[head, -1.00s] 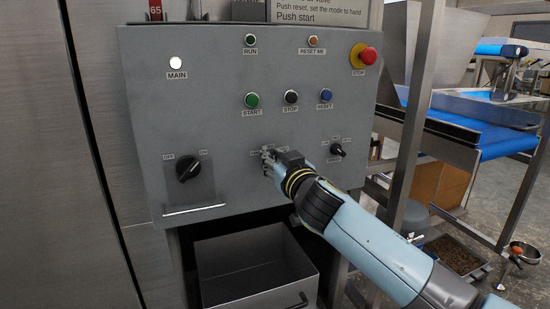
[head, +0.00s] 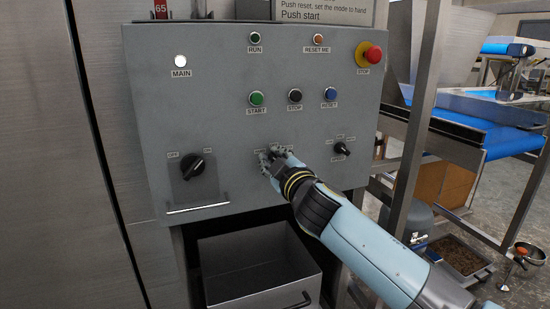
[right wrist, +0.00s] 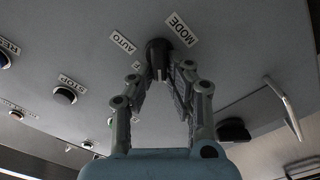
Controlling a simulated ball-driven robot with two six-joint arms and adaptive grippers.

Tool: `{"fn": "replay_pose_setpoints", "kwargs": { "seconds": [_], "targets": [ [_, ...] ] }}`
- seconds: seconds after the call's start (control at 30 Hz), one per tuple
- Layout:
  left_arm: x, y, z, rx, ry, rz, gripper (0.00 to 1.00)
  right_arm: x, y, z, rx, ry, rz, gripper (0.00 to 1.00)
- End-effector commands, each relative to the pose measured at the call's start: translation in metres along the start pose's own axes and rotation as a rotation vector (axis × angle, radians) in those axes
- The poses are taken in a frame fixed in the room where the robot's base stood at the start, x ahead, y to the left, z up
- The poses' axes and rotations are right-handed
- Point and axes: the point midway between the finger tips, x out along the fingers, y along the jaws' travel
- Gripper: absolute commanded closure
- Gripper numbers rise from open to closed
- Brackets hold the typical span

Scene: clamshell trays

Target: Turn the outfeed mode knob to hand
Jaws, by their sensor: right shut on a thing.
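The outfeed mode knob (right wrist: 158,54) is a dark round knob on the grey panel, with MODE and AUTO labels beside it in the right wrist view. My right gripper (right wrist: 160,78) has its two fingers closed on the knob from both sides. In the head view my right gripper (head: 272,157) is at the lower middle of the panel and hides the knob and most of its labels. The knob's pointing direction is hard to read. My left gripper is not in view.
The panel (head: 225,110) also carries a large black OFF/ON switch (head: 193,167), a small black selector (head: 342,149), START (head: 256,98), STOP (head: 295,95) and RESET (head: 330,94) buttons, and a red stop button (head: 374,54). An open bin (head: 255,285) sits below.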

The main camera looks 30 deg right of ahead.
Motion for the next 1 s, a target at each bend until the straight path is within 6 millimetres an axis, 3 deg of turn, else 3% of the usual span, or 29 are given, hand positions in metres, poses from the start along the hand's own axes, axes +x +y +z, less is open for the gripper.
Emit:
{"fn": "replay_pose_setpoints", "kwargs": {
  "seconds": [0.67,0.7,0.83,1.0],
  "targets": [
    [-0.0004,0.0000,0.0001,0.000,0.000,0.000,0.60,0.0003,-0.0004,-0.0007,-0.060,0.002,0.001,1.00],
    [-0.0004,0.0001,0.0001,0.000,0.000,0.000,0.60,0.0003,-0.0004,-0.0007,-0.060,0.002,0.001,0.81],
    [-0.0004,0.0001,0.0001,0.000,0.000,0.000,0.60,0.0003,-0.0005,-0.0005,-0.059,0.001,0.001,0.64],
    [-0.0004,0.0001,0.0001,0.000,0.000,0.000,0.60,0.0002,-0.0007,-0.0003,-0.058,0.001,0.001,0.63]
  ]
}}
